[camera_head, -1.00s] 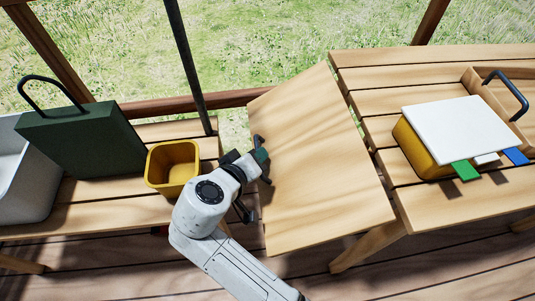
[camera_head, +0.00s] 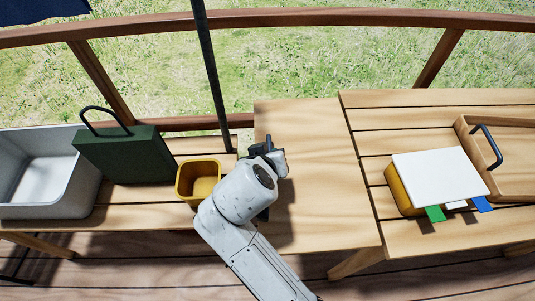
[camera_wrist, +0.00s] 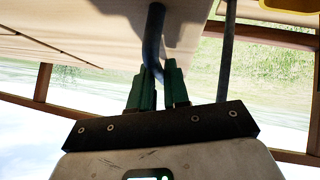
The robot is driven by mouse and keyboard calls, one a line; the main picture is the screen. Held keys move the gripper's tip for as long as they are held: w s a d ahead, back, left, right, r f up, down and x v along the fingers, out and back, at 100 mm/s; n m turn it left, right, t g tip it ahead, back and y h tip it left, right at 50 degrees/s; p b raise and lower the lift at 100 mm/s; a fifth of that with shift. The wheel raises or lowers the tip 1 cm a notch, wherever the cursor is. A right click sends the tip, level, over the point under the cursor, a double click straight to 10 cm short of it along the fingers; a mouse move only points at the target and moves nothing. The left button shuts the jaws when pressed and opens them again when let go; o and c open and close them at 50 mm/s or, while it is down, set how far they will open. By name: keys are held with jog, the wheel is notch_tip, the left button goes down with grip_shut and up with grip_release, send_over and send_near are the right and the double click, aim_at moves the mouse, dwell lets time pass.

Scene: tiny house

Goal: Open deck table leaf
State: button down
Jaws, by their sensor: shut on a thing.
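The deck table leaf (camera_head: 320,185) is a pale wood panel at the left end of the slatted deck table (camera_head: 430,236). In the head view it looks raised to nearly the level of the tabletop. My gripper (camera_head: 266,157) is at the leaf's left edge. In the wrist view, the green fingers of my gripper (camera_wrist: 157,72) are shut on the leaf's dark bar handle (camera_wrist: 153,38), with the leaf (camera_wrist: 95,22) above them. In the head view my arm hides most of the handle and part of the left edge.
A yellow bin (camera_head: 198,180), a green board with a handle (camera_head: 125,155) and a white basin (camera_head: 45,172) stand on the bench at left, close to my arm. A dark pole (camera_head: 210,75) rises behind. A white-topped yellow box (camera_head: 440,175) and wooden tray (camera_head: 510,165) are on the table.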

jog(key=shift+d+r, duration=0.1)
jog(key=shift+r, duration=0.1)
jog(key=c, duration=1.2)
grip_release()
jog(key=shift+d, duration=0.1)
jog(key=shift+o, duration=0.2)
jog(key=p+v, duration=0.1)
jog(key=v, duration=0.9)
jog(key=shift+s+r, duration=0.25)
